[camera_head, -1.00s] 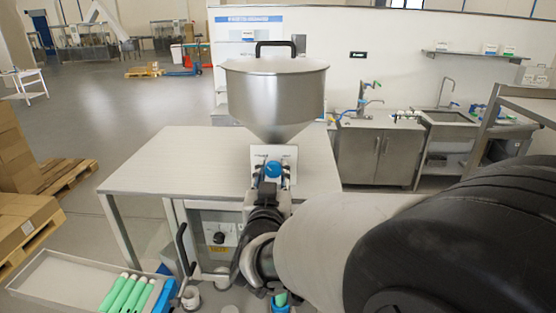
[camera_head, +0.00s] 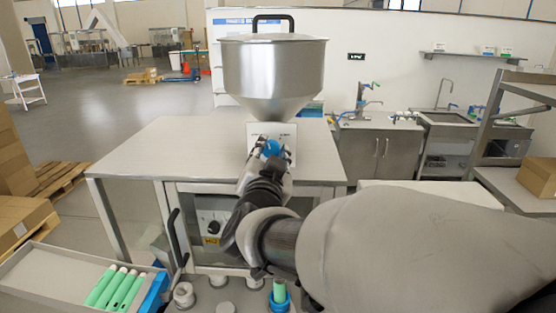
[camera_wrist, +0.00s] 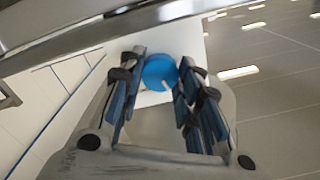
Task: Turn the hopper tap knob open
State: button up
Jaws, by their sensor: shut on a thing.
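The steel hopper (camera_head: 273,75) stands on a light worktable, its cone narrowing down to a white label plate (camera_head: 286,135). The blue tap knob (camera_head: 268,149) sits in front of that plate, under the cone. My gripper (camera_head: 266,157) reaches up to the knob from below and in front. In the wrist view the round blue knob (camera_wrist: 160,72) lies between the far ends of the two dark fingers of my gripper (camera_wrist: 160,84), which are shut on it. The fingers hide part of the knob, and its turn angle is hard to read.
The worktable top (camera_head: 165,150) is clear left of the hopper. A grey tray (camera_head: 60,270) with green-and-white tubes (camera_head: 112,288) lies at the front left. A green tube (camera_head: 279,290) stands in a blue holder at the front. Cardboard boxes (camera_head: 20,232) are far left.

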jog(key=m+b, duration=0.5)
jog(key=shift+f+m, duration=0.2)
jog(key=shift+m, duration=0.1)
jog(key=m+b, duration=0.3)
jog(key=shift+r+m+b, duration=0.15)
jog(key=shift+m+b, duration=0.95)
jog(key=shift+m, duration=0.6)
jog(key=o, duration=1.1)
jog(key=shift+s, duration=0.1)
jog(key=s, duration=1.1)
jog(key=shift+s+a, duration=0.2)
jog(key=shift+s, duration=0.2)
